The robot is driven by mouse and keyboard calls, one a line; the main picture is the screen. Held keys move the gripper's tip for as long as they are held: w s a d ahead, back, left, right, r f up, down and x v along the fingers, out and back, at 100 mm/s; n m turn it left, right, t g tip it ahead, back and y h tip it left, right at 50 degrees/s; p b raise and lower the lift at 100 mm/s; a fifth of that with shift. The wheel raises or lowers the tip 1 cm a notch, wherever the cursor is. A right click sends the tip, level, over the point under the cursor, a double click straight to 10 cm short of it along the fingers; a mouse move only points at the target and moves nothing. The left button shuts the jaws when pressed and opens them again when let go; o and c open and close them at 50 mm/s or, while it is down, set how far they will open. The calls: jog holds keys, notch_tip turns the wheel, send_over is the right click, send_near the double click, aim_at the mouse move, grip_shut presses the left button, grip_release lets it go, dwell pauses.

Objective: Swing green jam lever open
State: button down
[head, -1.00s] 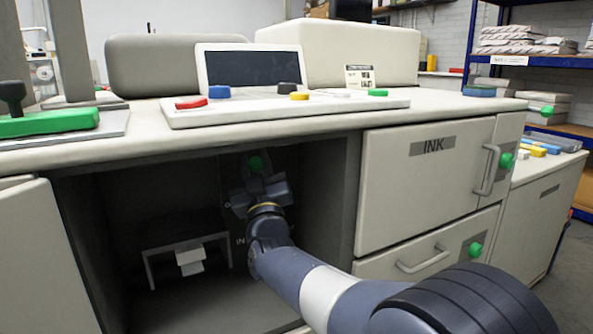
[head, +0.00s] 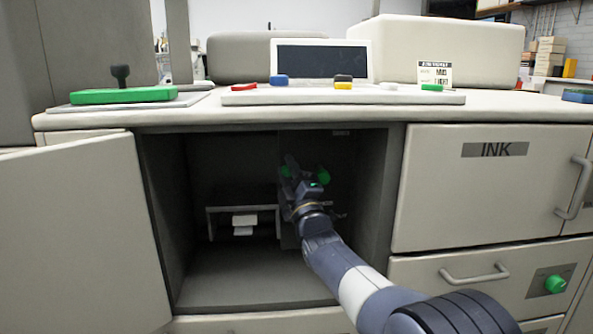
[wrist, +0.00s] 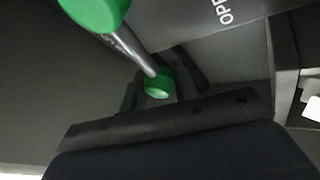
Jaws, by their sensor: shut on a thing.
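The green jam lever (wrist: 138,52) is a grey metal bar with a green knob (wrist: 158,84) at one end and a larger green part (wrist: 95,10) at the other, in the wrist view. My gripper (wrist: 157,92) is shut on the lever at the knob end, with a dark finger on each side. In the head view my gripper (head: 302,182) is inside the open compartment, among green lever parts (head: 323,175). The arm hides much of the lever there.
The compartment (head: 250,285) has an open door (head: 80,235) at left and a wall at right close to my arm. A pale bracket (head: 243,220) stands inside, left of my gripper. The INK door (head: 480,205) and a drawer (head: 480,290) are at right.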

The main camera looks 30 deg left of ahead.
jog(key=shift+f+n+g+y, duration=0.35)
jog(key=shift+n+g, duration=0.25)
jog(key=shift+n, duration=0.3)
jog(key=c, duration=1.1)
grip_release()
jog(key=shift+f, duration=0.1)
jog(key=v, duration=1)
jog(key=shift+s+d, duration=0.2)
jog(key=shift+d, duration=0.05)
jog(key=shift+f, duration=0.1)
jog(key=x, duration=1)
jog(key=shift+w+a, duration=0.15)
jog(key=shift+a, duration=0.15)
